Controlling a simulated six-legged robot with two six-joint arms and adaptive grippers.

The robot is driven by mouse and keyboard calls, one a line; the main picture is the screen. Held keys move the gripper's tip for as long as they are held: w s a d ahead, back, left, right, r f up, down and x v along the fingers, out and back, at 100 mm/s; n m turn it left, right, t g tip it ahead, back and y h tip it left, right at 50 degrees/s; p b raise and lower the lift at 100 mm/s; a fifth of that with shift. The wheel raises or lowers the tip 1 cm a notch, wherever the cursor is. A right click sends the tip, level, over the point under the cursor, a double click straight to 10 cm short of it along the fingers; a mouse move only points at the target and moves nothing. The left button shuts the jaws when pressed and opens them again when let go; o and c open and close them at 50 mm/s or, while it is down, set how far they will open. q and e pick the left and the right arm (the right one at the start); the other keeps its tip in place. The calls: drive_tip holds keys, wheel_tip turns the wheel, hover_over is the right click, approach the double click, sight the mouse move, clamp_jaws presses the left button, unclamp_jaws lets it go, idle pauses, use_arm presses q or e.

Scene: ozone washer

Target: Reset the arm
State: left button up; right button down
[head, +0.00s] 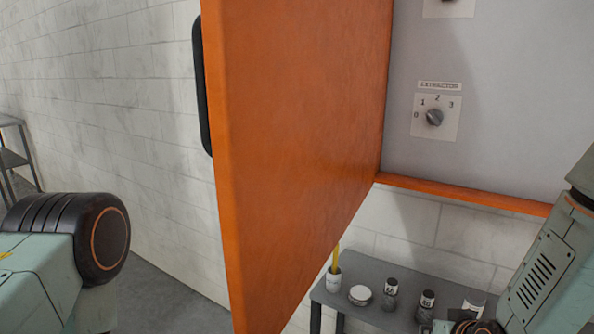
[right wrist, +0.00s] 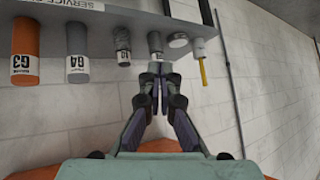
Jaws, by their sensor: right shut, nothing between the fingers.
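My right arm (head: 545,270) comes in at the lower right of the head view. Its gripper is hard to make out there. In the right wrist view my right gripper (right wrist: 158,72) is shut and empty, its fingertips together, in front of the shelf with canisters. My left arm (head: 70,245) shows at the lower left of the head view, but its gripper is out of the picture. An orange door (head: 290,130) with a black handle (head: 202,85) stands open between the arms.
Right of the door is a grey panel (head: 500,110) with an extractor knob (head: 434,117). Below it, a grey shelf (head: 350,298) holds several small containers. The right wrist view shows an orange canister (right wrist: 25,55) and a grey canister (right wrist: 77,55). A dark rack (head: 12,155) stands far left.

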drive_tip(key=s+a+f+g+b, duration=0.1)
drive_tip(key=s+f+g+b, duration=0.3)
drive_tip(key=s+f, duration=0.8)
drive_tip(key=s+a+f+n+g+b, duration=0.1)
drive_tip(key=s+f+g+b, duration=0.3)
drive_tip(key=s+f, duration=0.9)
drive_tip(key=s+g, duration=0.1)
drive_tip(key=s, duration=0.6)
drive_tip(key=shift+a+f, duration=0.15)
drive_tip(key=shift+a, duration=0.15)
drive_tip(key=shift+s, duration=0.1)
